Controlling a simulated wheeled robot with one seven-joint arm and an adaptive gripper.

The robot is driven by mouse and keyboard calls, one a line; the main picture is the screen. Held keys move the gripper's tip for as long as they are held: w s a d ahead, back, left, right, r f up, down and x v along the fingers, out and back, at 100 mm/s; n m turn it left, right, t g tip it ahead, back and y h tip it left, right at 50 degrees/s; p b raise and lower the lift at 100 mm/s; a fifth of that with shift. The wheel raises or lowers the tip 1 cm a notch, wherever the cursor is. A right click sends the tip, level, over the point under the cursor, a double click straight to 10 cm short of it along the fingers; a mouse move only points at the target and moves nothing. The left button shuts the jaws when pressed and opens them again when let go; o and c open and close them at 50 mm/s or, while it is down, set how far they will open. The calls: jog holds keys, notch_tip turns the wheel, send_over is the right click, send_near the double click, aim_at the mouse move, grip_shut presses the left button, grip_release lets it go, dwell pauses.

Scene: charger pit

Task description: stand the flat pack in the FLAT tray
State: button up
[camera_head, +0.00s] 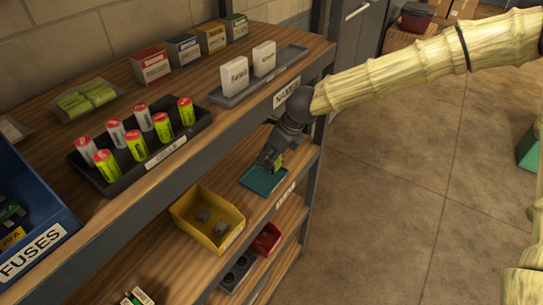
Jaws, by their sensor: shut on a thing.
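My gripper (268,160) is at the lower shelf, pointing down over a small teal tray (253,187). It is shut on a small dark thing with yellow-green parts, which I take to be the flat pack; the fingers hide most of it. I cannot tell whether it touches the tray. A pale label on the shelf edge below the tray is too small to read surely. Two white packs (234,74) (264,58) stand upright in a grey tray (296,54) on the upper shelf.
A black CELLS tray (110,183) with several cells and several small boxes (151,64) are on the upper shelf. A blue FUSES bin (40,215) is at left. A yellow bin (222,239) stands left of the teal tray.

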jog(key=shift+w+r, duration=0.1)
jog(key=shift+w, duration=0.25)
jog(key=shift+w+f+p, duration=0.2)
jog(key=shift+f+p, duration=0.5)
jog(key=shift+f, duration=1.15)
jog(key=o, duration=1.3)
jog(key=shift+f, duration=0.15)
jog(key=b+v, duration=0.1)
jog(key=v, duration=1.1)
jog(key=shift+b, duration=0.35)
